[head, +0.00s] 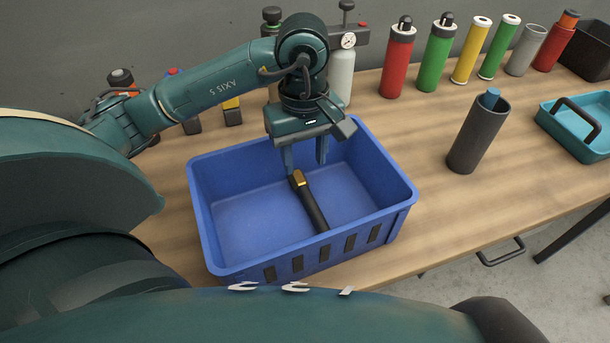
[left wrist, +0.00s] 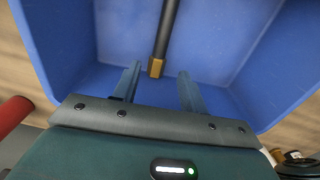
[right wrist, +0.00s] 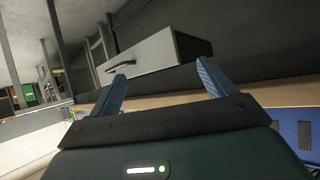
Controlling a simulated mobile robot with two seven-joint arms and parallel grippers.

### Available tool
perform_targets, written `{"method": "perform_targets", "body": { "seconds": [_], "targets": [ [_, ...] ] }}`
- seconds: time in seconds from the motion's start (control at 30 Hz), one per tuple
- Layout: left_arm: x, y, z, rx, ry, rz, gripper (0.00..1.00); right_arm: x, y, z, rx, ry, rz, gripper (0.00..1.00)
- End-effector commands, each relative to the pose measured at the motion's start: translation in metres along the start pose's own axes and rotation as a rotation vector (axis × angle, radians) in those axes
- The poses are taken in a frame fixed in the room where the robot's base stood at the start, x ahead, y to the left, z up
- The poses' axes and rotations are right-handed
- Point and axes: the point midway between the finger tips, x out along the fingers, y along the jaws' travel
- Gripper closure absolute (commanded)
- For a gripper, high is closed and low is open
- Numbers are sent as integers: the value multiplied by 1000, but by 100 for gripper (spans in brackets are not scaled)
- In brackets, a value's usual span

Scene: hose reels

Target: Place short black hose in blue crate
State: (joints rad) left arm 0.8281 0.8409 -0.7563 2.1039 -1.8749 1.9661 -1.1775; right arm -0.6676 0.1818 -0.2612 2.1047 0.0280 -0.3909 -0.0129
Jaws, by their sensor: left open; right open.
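The blue crate (head: 265,215) stands on the wooden bench in the head view, and its inside fills much of the left wrist view (left wrist: 90,40). The short black hose (head: 313,208) with a brass end lies inside the crate, its near end close to the front wall; it also shows in the left wrist view (left wrist: 165,35). My left gripper (head: 306,165) is open above the crate's back part, its fingers pointing down near the brass end, apart from the hose. My right gripper (right wrist: 160,88) is open and empty, low beside the bench; the head view does not show it.
A dark grey cylinder (head: 478,132) stands right of the crate, with a teal tray (head: 582,130) farther right. Several coloured cylinders, such as a red one (head: 397,62), line the back near the wall. A drawer (right wrist: 145,55) stands open in the right wrist view.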

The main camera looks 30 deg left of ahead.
Motion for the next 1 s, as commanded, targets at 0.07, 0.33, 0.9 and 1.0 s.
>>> {"method": "perform_targets", "body": {
  "seconds": [0.07,0.33,0.9,1.0],
  "targets": [
    [-15,1,0,2,3,4,57,0,-1,0,0,3,-3,18],
    [-36,0,0,1,0,-1,57,-1,-2,-3,1,5,-5,18],
    [-36,1,2,-9,-14,6,57,1,5,-4,-9,12,7,18],
    [-36,9,9,-65,-91,40,57,13,33,-12,-76,49,50,18]
  ]
}}
